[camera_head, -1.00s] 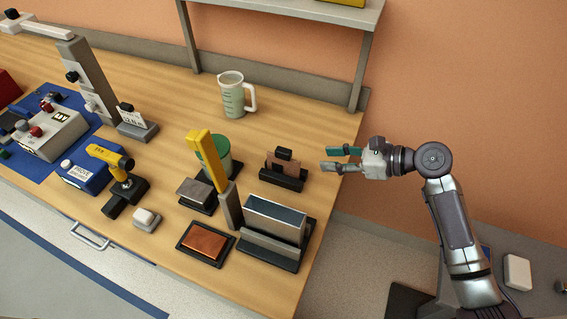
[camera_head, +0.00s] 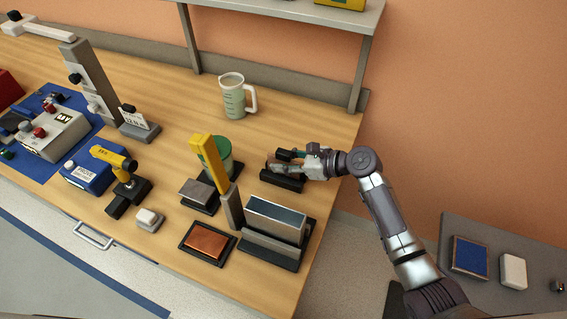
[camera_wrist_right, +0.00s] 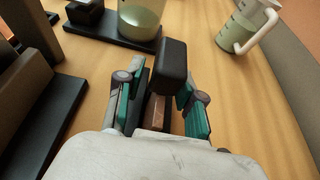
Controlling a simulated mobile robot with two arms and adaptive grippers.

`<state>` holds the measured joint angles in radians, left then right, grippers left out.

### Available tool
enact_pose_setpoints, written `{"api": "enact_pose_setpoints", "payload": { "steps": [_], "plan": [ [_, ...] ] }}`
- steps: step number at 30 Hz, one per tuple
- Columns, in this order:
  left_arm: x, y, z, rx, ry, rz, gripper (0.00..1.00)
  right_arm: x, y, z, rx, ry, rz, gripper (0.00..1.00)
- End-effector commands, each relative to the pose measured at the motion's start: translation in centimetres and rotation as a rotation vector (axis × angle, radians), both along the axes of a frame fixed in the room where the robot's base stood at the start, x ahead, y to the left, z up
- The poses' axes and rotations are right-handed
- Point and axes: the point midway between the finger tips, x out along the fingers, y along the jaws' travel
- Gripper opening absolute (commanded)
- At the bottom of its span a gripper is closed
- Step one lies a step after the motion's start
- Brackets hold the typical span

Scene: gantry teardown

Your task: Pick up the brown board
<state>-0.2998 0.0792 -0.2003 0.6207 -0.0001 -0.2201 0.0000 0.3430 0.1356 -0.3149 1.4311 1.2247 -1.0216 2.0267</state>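The brown board (camera_wrist_right: 155,112) stands in a black holder (camera_head: 282,181) on the wooden bench, with a black block-shaped grip (camera_wrist_right: 172,68) on top. In the head view my right gripper (camera_head: 284,160) reaches in from the right and covers most of the board. In the right wrist view its green-padded fingers (camera_wrist_right: 161,95) are apart, one on each side of the board and its black grip. Gaps show between pads and board, so it is open. My left gripper is not in view.
A green cup (camera_head: 219,158) and a yellow upright bar (camera_head: 208,160) stand left of the holder. A grey metal block (camera_head: 273,220) on a black base is in front. A measuring jug (camera_head: 234,98) is behind. A shelf post (camera_head: 360,72) rises at the back right.

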Motion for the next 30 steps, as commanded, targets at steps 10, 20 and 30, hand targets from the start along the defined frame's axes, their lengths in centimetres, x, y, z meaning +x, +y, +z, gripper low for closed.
{"api": "enact_pose_setpoints", "payload": {
  "steps": [10,20,30],
  "plan": [
    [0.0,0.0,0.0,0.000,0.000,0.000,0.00,0.1,0.1,-0.1,-0.001,0.000,0.000,0.21],
    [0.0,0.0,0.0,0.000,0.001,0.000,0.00,0.1,0.1,-0.1,0.000,0.000,0.000,0.00],
    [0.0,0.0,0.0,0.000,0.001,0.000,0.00,0.1,0.1,1.4,0.001,-0.003,0.001,0.00]
  ]
}}
